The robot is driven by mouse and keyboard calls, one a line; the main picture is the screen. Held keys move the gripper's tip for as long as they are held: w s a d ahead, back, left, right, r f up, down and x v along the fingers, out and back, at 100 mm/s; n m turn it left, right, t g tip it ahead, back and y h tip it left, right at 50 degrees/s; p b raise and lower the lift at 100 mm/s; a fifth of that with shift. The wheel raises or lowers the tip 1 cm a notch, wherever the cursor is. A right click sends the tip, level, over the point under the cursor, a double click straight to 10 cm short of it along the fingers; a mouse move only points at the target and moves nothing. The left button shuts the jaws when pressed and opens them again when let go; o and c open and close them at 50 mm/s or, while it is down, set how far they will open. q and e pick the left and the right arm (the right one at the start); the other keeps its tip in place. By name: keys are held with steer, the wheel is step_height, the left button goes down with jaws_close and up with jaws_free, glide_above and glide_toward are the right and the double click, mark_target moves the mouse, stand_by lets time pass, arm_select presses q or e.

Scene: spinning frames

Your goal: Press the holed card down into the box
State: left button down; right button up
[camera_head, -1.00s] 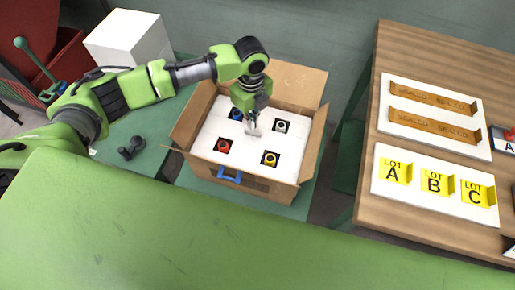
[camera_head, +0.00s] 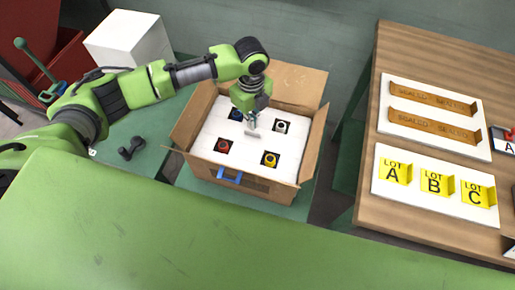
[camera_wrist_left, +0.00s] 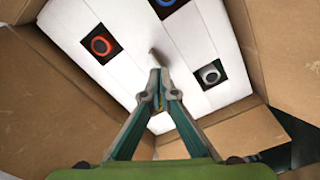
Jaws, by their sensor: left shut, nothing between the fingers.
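The white holed card (camera_head: 246,165) lies inside the open cardboard box (camera_head: 196,116), below its rim. Red, blue, yellow and white round things show through its square holes. My left gripper (camera_head: 252,130) is shut and empty, pointing down over the middle of the card between the holes. In the left wrist view, the shut fingertips (camera_wrist_left: 157,72) lie over the white card (camera_wrist_left: 130,20), with a small grey shape just beyond them. Whether the tips touch the card I cannot tell. My right gripper is not in view.
The box flaps (camera_head: 299,80) stand spread open around the card. A blue handle (camera_head: 229,176) is on the box's near side. A wooden table (camera_head: 356,190) at right holds "SEALED" strips and yellow LOT cards (camera_head: 437,185). A white block (camera_head: 128,38) stands at back left.

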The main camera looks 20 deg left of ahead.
arm_select(q)
steer(key=shift+f, duration=0.15)
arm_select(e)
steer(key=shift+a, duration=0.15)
arm_select(q)
steer(key=shift+f+b, duration=0.4)
steer(key=shift+f, duration=0.5)
steer(key=shift+f+b, duration=0.6)
steer(key=shift+f, duration=0.65)
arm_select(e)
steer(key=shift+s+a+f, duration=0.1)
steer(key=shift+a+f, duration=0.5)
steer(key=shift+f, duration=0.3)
arm_select(q)
steer(key=shift+r, duration=0.15)
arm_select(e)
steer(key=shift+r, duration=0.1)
arm_select(q)
step_height(320, 180, up, 4)
steer(key=p, duration=0.4)
step_height(320, 180, up, 4)
steer(key=p, duration=0.4)
steer(key=shift+f, duration=0.2)
steer(key=shift+r+p, duration=0.2)
steer(key=shift+p, duration=0.25)
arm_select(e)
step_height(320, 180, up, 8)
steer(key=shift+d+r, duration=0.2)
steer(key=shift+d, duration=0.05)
